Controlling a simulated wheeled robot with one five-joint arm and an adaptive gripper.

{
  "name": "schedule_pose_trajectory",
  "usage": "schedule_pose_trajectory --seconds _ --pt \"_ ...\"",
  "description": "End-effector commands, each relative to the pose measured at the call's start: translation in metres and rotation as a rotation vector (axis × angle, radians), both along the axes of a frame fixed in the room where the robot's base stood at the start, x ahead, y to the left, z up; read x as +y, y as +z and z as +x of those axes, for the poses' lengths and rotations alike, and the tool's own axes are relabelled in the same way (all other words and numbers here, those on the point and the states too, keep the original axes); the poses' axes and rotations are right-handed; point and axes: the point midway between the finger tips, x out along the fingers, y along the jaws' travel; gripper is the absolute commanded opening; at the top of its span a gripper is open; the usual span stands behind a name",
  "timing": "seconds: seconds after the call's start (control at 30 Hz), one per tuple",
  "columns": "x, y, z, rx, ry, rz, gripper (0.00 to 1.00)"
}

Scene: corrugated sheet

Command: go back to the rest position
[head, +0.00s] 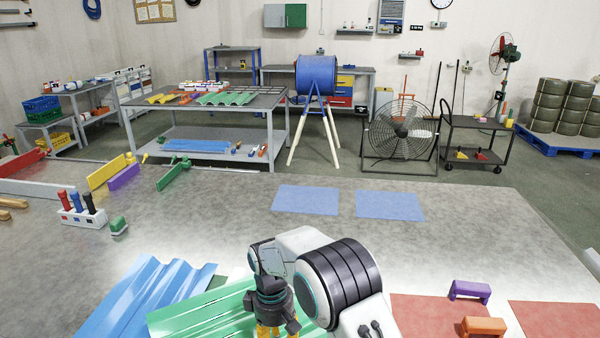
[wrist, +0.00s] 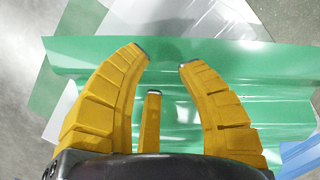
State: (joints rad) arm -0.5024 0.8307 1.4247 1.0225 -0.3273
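My gripper (wrist: 165,62) has yellow ribbed fingers, and in the wrist view they are spread apart with nothing between them. It hangs above a green corrugated sheet (wrist: 240,62), which fills the middle of that view. In the head view the gripper's yellow fingers (head: 276,330) show at the bottom edge, partly cut off, over the green sheet (head: 205,312). A blue corrugated sheet (head: 145,295) lies to the left of the green one. I cannot tell how high the fingers are above the sheet.
Red mats (head: 425,312) with a purple block (head: 470,289) and an orange block (head: 482,326) lie at the right. Two blue mats (head: 306,200) lie farther back. A holder with tools (head: 82,215) and a green block (head: 118,225) stand at the left. The table's middle is clear.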

Motion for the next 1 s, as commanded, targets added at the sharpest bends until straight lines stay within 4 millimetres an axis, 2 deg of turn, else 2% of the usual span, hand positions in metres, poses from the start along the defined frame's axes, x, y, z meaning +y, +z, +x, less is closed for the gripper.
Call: schedule_pose_trajectory --seconds 0.1,0.33,0.7,1.0 --pt "-0.024 0.015 -0.027 0.009 -0.153 -0.028 0.34" --pt "-0.074 0.052 -0.081 0.007 -0.372 -0.055 0.34" --pt "-0.145 0.104 -0.168 -0.027 -0.506 -0.035 0.34" --pt "-0.184 0.132 -0.223 -0.119 -0.611 0.018 0.34"
